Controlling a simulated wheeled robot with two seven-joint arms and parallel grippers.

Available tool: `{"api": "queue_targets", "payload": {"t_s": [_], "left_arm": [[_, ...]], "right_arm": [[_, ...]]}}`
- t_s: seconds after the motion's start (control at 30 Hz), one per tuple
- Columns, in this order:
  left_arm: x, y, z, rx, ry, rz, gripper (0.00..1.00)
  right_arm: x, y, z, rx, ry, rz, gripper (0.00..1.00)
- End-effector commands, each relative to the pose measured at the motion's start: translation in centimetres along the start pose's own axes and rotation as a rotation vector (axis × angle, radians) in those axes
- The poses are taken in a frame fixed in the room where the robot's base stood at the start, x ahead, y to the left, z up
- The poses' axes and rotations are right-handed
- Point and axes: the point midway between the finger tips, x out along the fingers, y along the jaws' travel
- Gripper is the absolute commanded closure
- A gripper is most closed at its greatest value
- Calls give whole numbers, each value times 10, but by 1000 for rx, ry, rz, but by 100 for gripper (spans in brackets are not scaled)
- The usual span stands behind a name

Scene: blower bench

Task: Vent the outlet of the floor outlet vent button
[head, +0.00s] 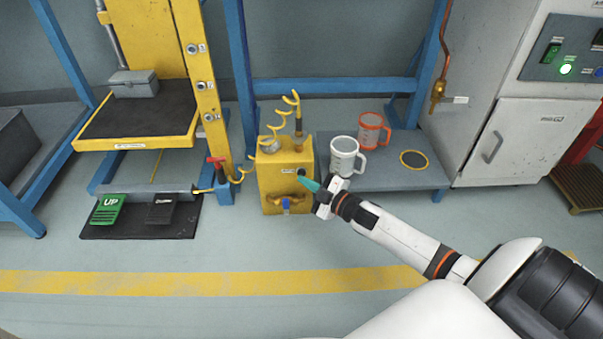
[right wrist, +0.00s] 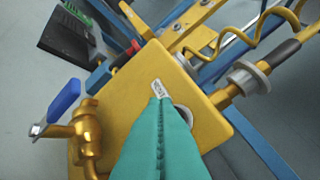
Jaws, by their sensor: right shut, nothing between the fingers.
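The floor outlet is a yellow box (head: 272,183) standing on the floor, with a small white label (head: 288,170) on its front; the box fills the middle of the right wrist view (right wrist: 130,75). A dark round spot that looks like the vent button (head: 301,172) is beside the label. In the right wrist view a round button (right wrist: 184,113) is partly hidden behind my fingers. My right gripper (head: 308,184), with teal fingers, is shut and empty. Its tips are in front of the box face, close to the button; I cannot tell whether they touch. My left gripper is not in view.
A brass tap with a blue handle (head: 286,204) is low on the box front. A yellow coiled hose (head: 284,118) rises above it. White (head: 344,157) and orange (head: 371,133) jugs stand on a low shelf to the right. A yellow press with pedals (head: 107,209) is left.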

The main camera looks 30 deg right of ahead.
Motion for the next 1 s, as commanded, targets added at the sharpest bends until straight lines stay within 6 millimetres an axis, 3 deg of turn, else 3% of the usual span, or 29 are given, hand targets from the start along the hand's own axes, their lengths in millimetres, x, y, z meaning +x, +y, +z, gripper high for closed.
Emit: {"api": "queue_targets", "payload": {"t_s": [1.0], "left_arm": [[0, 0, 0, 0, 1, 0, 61]], "right_arm": [[7, -5, -5, 0, 1, 1, 100]]}}
